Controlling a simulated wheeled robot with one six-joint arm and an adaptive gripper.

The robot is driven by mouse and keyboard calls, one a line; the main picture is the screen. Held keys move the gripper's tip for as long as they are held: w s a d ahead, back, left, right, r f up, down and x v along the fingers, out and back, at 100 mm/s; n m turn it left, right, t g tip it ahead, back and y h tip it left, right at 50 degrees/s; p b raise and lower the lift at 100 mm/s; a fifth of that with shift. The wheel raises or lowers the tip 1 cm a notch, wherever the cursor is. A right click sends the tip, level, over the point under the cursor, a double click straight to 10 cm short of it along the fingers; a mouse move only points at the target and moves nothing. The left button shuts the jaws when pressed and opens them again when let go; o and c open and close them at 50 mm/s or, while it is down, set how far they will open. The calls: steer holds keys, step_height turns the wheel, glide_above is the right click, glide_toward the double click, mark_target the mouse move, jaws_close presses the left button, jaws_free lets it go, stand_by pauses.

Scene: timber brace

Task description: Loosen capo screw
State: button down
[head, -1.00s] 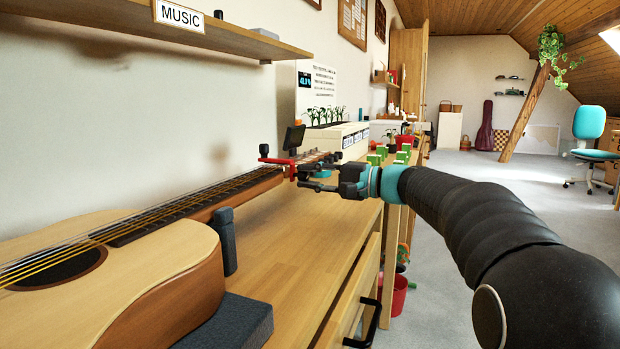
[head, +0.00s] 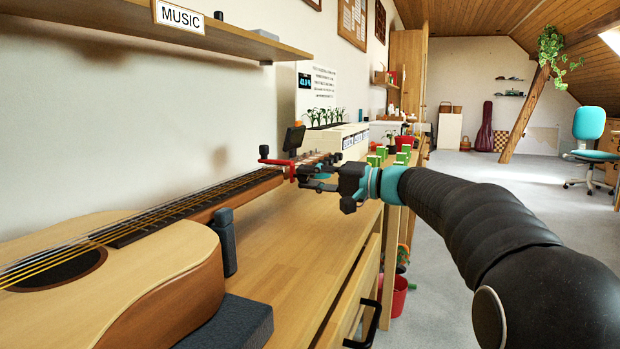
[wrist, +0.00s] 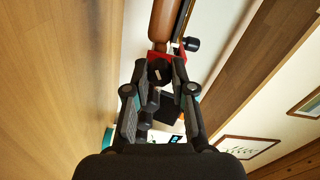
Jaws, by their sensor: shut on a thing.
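The guitar (head: 165,262) lies on the bench with its neck pointing away from me. A red capo (head: 279,162) sits across the neck near the headstock, and it also shows in the wrist view (wrist: 178,56). My gripper (head: 312,178) reaches in from the right at the near side of the neck, and its fingers (wrist: 160,72) close around a dark round knob, the capo screw (wrist: 160,68). The gripper is shut on this screw. The fingers partly hide the screw and the capo's near end.
A dark block (head: 228,327) and a dark upright post (head: 225,240) support the guitar. A dark tuner-like device (head: 294,138) stands at the headstock. Planter boxes (head: 338,136) and green blocks (head: 380,154) stand farther along. The bench (head: 300,255) in front is clear; a drawer (head: 350,310) is open.

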steer(key=c, duration=1.2)
jaws_free()
steer(key=shift+c, duration=0.2)
steer(key=v, duration=1.2)
